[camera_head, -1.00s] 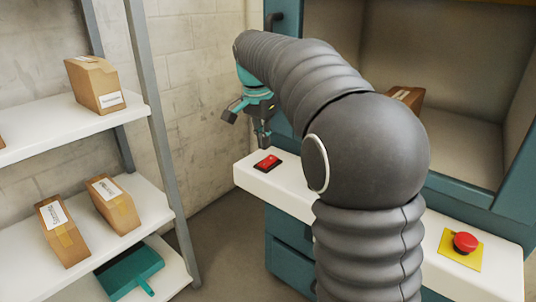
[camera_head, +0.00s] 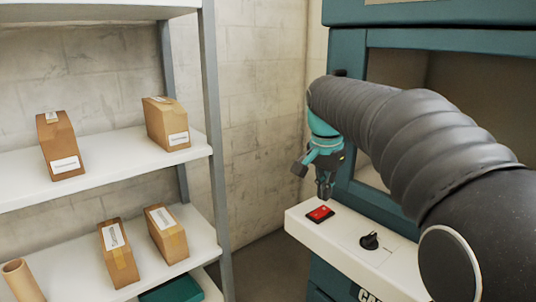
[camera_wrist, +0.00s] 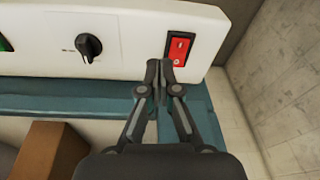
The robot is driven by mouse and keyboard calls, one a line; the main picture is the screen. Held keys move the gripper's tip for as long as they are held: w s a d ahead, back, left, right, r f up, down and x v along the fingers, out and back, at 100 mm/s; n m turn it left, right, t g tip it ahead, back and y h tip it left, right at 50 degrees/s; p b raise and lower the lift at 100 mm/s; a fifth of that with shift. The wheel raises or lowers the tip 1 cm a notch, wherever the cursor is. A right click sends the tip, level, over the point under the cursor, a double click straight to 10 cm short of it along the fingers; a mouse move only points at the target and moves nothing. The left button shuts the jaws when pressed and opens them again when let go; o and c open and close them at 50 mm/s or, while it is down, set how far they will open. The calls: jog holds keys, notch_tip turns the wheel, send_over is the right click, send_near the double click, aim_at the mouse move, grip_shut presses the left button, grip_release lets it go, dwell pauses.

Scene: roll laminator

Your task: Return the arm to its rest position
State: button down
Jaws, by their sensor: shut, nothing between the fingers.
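My arm stretches out over the front of the teal machine (camera_head: 440,40), covered in a dark ribbed sleeve. My gripper (camera_head: 314,180) hangs above the machine's white control panel (camera_head: 345,250), apart from it in the head view. In the wrist view the fingers of my gripper (camera_wrist: 158,88) are closed together and empty. A red rocker switch (camera_head: 320,213) sits on the panel just below the gripper; it also shows in the wrist view (camera_wrist: 180,48), just beyond the fingertips. A black rotary knob (camera_head: 369,240) is on the panel to the right of the switch.
A shelf (camera_head: 95,172) with several cardboard boxes stands at the left. A cardboard tube (camera_head: 22,281) and a teal item (camera_head: 172,290) are lower down. A brown box (camera_wrist: 50,150) shows at the lower left of the wrist view. Floor (camera_head: 268,265) is open between shelf and machine.

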jog(key=s+f+n+t, duration=0.2)
jog(key=s+f+n, duration=0.2)
jog(key=s, duration=0.8)
jog(key=s+f+n+t+y, duration=0.1)
jog(key=s+f+n, duration=0.4)
jog(key=s, duration=0.8)
jog(key=shift+s+f+t, duration=0.2)
jog(key=shift+f+t, duration=0.3)
jog(key=shift+f, duration=0.35)
jog(key=shift+a, duration=0.15)
